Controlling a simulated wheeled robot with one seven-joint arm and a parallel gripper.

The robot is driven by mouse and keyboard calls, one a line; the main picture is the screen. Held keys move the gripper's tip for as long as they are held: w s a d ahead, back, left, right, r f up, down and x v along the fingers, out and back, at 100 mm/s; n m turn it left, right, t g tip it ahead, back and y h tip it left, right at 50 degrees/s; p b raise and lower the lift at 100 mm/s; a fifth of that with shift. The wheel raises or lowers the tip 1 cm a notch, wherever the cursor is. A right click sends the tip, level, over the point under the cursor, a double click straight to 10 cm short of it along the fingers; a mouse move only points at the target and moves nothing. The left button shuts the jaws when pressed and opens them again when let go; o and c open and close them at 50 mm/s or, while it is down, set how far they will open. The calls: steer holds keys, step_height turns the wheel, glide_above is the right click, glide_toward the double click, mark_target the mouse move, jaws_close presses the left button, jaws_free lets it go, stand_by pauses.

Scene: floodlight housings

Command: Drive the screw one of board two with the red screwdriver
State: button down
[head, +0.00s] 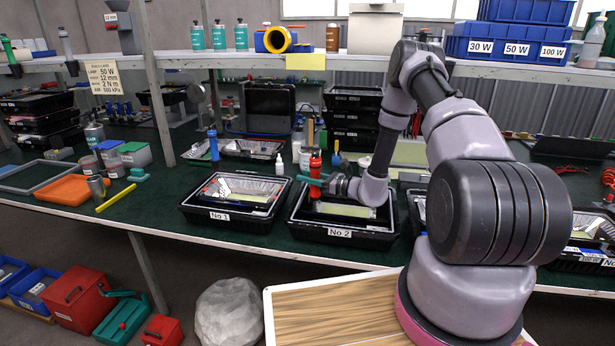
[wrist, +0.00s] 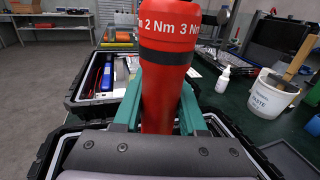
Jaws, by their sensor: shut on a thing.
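The red screwdriver (head: 315,175) stands upright over the left part of the housing labelled No 2 (head: 341,233). My gripper (head: 312,181) is shut around it. In the wrist view the red screwdriver (wrist: 166,75) has a black band and the markings 2 Nm and 3 Nm, and the green jaws of my gripper (wrist: 160,115) hold it from both sides. Its tip is hidden in both views. A light board (head: 343,210) shows inside the No 2 housing. Screw one cannot be made out.
The housing labelled No 1 (head: 222,216) stands just left of No 2. A blue screwdriver (head: 213,146) stands upright behind it. A white bottle (head: 279,165) and a paste tub (wrist: 271,96) stand close behind the housings. A shelf (head: 300,61) runs above the bench.

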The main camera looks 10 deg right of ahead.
steer(key=shift+s+f, duration=0.1)
steer(key=shift+f, duration=0.9)
stand_by(3.1)
steer(key=shift+r, duration=0.1)
